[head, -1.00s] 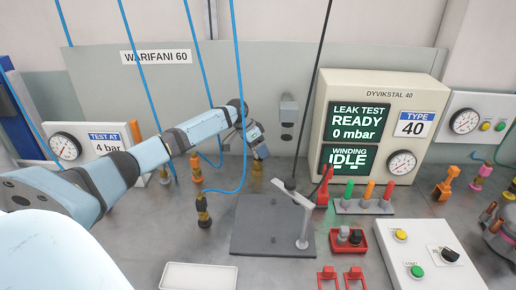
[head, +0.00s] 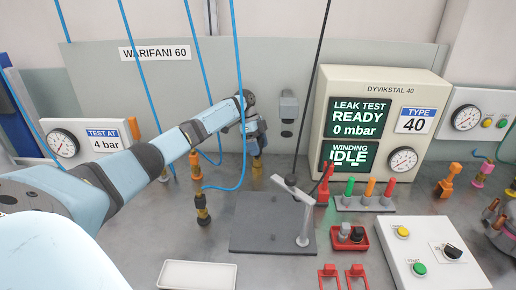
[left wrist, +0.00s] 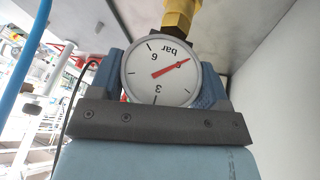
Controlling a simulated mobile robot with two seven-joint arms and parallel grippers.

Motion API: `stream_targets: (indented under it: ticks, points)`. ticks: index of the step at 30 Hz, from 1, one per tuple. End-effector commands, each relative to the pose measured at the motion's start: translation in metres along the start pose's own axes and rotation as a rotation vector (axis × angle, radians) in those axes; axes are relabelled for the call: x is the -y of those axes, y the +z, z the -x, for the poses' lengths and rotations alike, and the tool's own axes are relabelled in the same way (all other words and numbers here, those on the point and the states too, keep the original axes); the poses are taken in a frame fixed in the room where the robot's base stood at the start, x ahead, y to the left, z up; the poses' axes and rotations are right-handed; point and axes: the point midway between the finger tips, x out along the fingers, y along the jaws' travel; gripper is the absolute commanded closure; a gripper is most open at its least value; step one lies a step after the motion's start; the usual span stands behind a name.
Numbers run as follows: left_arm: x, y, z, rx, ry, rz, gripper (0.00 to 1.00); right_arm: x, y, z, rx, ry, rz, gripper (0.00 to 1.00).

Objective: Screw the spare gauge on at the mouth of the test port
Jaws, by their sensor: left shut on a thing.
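My left gripper (head: 256,143) is low over the back of the bench, its jaws pointing down. In the left wrist view it (left wrist: 168,80) is shut on the spare gauge (left wrist: 160,72), a round white dial with a red needle, marked bar. The dial appears upside down there. A brass hex fitting (left wrist: 180,14) lies in line with the gauge's dark stem. I cannot tell whether they are threaded together. In the head view a small brass fitting (head: 257,162) shows just below the jaws; the gauge is hidden. I cannot identify the test port's mouth for certain. My right gripper is out of view.
The leak test cabinet (head: 428,108) stands to the right, reading READY, 0 mbar. A grey plate (head: 262,238) with a post (head: 303,225) lies in front. Blue hoses (head: 240,60) hang close to my left arm. A white tray (head: 197,274) sits at the front.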

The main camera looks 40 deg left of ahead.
Motion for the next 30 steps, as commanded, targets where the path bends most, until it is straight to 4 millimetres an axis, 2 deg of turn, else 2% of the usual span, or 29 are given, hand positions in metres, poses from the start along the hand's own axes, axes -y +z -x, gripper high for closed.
stream_targets:
  ticks: [3,11,17,18,23,24,27,30]
  points:
    - [-0.0002,0.0013,-0.0020,0.015,0.027,-0.058,0.75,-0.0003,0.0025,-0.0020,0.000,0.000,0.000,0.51]
    - [-0.0004,0.0012,-0.0021,0.019,0.032,-0.072,0.75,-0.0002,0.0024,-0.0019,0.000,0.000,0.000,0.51]
    - [-0.0005,0.0010,-0.0034,0.048,0.089,-0.207,0.75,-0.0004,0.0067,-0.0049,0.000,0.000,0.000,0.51]
    - [-0.0007,0.0012,-0.0030,0.051,0.094,-0.220,0.81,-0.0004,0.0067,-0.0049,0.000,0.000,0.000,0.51]
    - [-0.0013,0.0012,-0.0028,0.051,0.096,-0.224,0.81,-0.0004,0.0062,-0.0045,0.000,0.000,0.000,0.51]
    - [-0.0013,0.0013,-0.0029,0.051,0.097,-0.224,0.22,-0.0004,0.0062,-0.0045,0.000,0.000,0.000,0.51]
    - [-0.0012,0.0011,-0.0026,0.051,0.096,-0.223,0.00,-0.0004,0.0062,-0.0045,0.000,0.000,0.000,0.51]
    - [-0.0010,0.0009,-0.0020,0.050,0.094,-0.223,0.00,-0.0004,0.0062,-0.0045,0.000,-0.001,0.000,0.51]
